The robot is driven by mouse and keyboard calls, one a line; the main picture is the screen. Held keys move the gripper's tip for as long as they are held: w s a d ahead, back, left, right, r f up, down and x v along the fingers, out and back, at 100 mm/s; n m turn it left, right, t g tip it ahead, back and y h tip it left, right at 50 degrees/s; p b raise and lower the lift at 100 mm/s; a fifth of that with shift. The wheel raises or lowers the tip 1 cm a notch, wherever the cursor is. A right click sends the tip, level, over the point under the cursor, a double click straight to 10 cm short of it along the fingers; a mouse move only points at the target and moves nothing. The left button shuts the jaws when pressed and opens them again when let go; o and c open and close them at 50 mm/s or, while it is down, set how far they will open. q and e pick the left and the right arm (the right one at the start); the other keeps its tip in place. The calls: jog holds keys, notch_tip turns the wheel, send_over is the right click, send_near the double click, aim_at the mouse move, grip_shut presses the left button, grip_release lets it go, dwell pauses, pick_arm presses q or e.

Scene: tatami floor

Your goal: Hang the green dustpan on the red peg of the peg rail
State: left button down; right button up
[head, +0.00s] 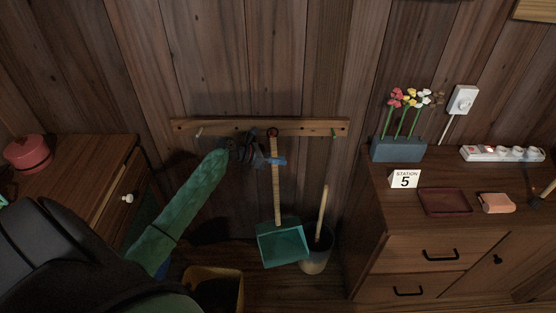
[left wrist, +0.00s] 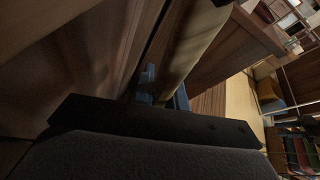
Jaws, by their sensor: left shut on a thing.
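The green dustpan (head: 283,244) hangs pan-down in front of the wall, its long wooden handle (head: 276,190) nearly upright. My left gripper (head: 276,161) is shut on the upper part of that handle. In the left wrist view the pale handle (left wrist: 197,42) passes between the blue fingers (left wrist: 162,90). The handle's top, with a dark loop (head: 272,132), overlaps the middle of the wooden peg rail (head: 310,127). The red peg is not clearly visible; I cannot tell whether the loop is around it. A pale peg (head: 198,132) and a green peg (head: 334,134) show towards the rail's ends.
A bin with a wooden stick (head: 316,256) stands beside the pan, lower right. A yellowish box (head: 222,277) is on the floor. A dresser (head: 425,247) with flowers and a station sign stands right; a cabinet (head: 82,170) with a red pot stands left.

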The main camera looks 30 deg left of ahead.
jog(key=shift+s+f, duration=0.15)
jog(key=shift+w, duration=0.2)
pick_arm(q)
jog(key=c, duration=1.4)
grip_release()
jog(key=shift+o, duration=0.4)
pick_arm(e)
jog(key=shift+w+r, duration=0.2)
jog(key=shift+w, duration=0.15)
pick_arm(q)
jog(key=shift+f, duration=0.1)
pick_arm(e)
jog(key=shift+s, duration=0.1)
